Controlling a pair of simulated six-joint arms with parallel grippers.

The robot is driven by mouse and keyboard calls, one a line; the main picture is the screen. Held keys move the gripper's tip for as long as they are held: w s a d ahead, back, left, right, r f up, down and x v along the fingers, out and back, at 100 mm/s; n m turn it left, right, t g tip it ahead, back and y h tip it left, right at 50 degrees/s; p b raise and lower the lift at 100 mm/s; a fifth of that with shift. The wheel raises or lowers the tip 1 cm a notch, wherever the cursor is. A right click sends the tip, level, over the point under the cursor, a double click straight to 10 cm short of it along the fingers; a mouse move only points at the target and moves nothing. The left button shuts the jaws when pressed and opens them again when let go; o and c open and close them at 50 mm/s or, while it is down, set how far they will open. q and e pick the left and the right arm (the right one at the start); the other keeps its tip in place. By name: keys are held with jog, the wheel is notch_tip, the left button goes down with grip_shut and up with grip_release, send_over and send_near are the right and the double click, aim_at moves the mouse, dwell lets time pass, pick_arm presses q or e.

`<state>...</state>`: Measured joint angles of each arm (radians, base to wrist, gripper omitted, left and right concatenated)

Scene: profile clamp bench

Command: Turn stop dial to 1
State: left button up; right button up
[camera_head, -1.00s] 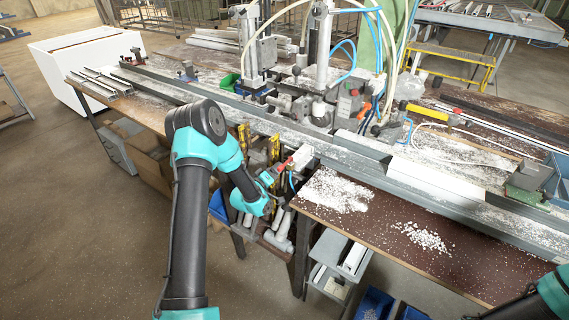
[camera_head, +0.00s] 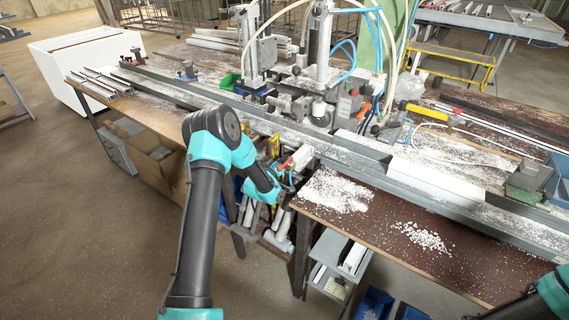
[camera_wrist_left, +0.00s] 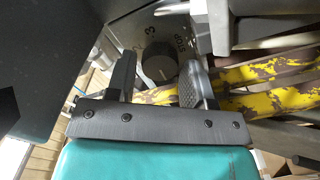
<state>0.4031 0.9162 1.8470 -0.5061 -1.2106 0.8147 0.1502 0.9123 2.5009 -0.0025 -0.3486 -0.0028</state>
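The stop dial (camera_wrist_left: 158,64) is a dark round knob on a grey plate in the left wrist view. Upside-down lettering that looks like STOP and a 3 are marked on the plate beside it. My left gripper (camera_wrist_left: 157,72) is open, with one dark finger on each side of the knob. A gap shows at the left finger; the right finger is close to the knob, and I cannot tell if it touches. A 1 and the knob's pointer cannot be made out. In the head view my left arm hides the dial. My right gripper is out of view.
Worn yellow bars (camera_wrist_left: 270,85) lie close to the right finger. In the head view the long clamp bench (camera_head: 375,215) carries white debris, a long metal rail and the clamp machine (camera_head: 318,60). Blue bins (camera_head: 373,303) stand below. Floor at left is clear.

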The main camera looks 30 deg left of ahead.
pick_arm(q)
jog(key=c, duration=0.6)
jog(key=shift+o, duration=0.2)
jog(key=shift+m, duration=0.3)
jog(key=m, duration=1.1)
dwell(0.4)
jog(key=o, duration=0.9)
